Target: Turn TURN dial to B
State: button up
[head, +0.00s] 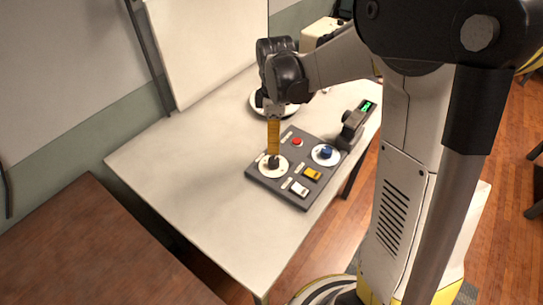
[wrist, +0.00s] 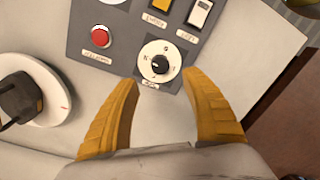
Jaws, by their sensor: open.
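A dark control panel (head: 281,187) lies on the white table. At its near left corner is a white dial with a black knob (head: 273,163), also in the wrist view (wrist: 160,64). A small label sits beside it, too blurred to read surely. The letters around the knob and its pointer's setting are too small to tell. My gripper (head: 273,153) points down over this dial, its yellow fingers open. In the wrist view the fingertips (wrist: 161,82) are spread on either side of the dial's edge, with nothing held. I cannot tell whether they touch the panel.
The panel also carries a red button (head: 297,142), a blue knob (head: 326,153), a yellow switch (head: 312,173) and a white switch (head: 299,189). A green-lit device (head: 354,124) stands behind right. A white disc (wrist: 60,98) with a black part is close by. The table's front left is clear.

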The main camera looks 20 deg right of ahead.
aim_at(274, 160)
jog(key=f+b, duration=0.1)
jog(key=f, duration=0.3)
jog(key=f+b, duration=0.2)
jog(key=f, duration=0.3)
jog(key=shift+s+a+f, duration=0.1)
jog(key=shift+s, duration=0.1)
grip_shut()
